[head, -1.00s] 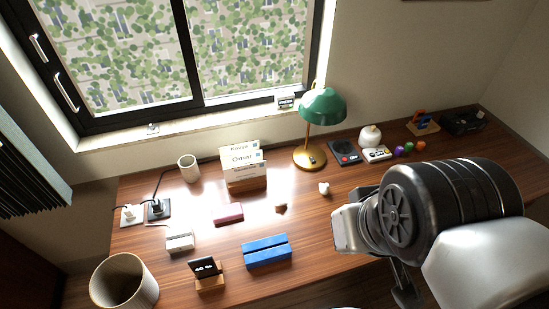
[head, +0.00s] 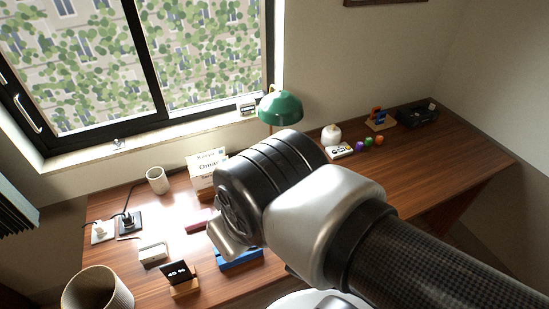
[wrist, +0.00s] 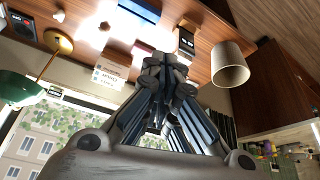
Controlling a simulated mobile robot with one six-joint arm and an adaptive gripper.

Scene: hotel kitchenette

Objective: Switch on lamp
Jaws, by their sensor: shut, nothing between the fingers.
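The lamp has a green shade (head: 281,107) and stands at the back of the desk beneath the window's right edge. My arm hides its base and lower stem in the head view. In the wrist view, which is upside down, the green shade (wrist: 18,88) is at the far left and the round gold base (wrist: 58,42) is at the upper left. My gripper (wrist: 164,60) is shut and empty, in the middle of the wrist view. It is apart from the lamp, off to one side of it. I cannot make out the lamp's switch.
A white mug (head: 157,180), name cards (head: 204,174), a blue block (head: 240,259), a small display (head: 179,273) and a large bin-like cup (head: 97,291) are on the left. A white jar (head: 331,135) and small coloured balls (head: 369,141) are right of the lamp.

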